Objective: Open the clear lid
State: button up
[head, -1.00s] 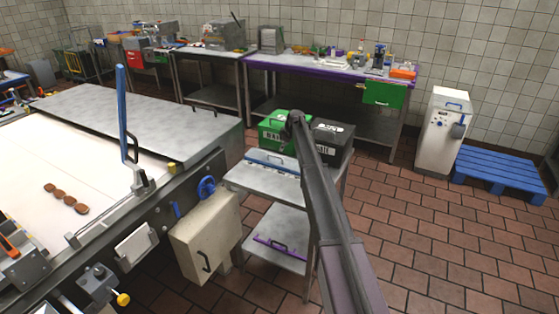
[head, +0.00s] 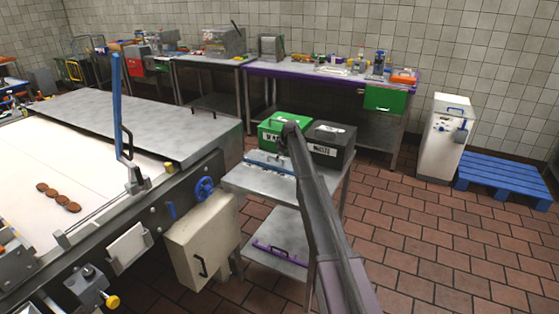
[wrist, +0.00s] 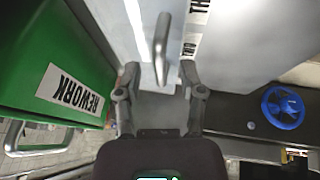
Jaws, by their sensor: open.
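In the wrist view, my gripper (wrist: 158,85) is open, with its two fingertips on either side of the lower end of a grey bar handle (wrist: 161,45). I cannot tell whether they touch it. The handle stands over a pale, smooth panel (wrist: 112,25), which may be the clear lid; its edges are not clear. A white label with black letters (wrist: 194,35) lies right of the handle. In the head view, my arm hides the gripper, and I cannot make out a clear lid for sure.
A green box labelled REWORK (wrist: 50,60) is close on the left in the wrist view. A blue handwheel (wrist: 283,107) is at the right. In the head view, a black bin (head: 330,142) stands on the small steel table (head: 240,179), beside the conveyor (head: 90,190).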

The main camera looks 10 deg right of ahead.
jog(key=shift+f, duration=0.1)
jog(key=shift+c, duration=0.2)
grip_shut()
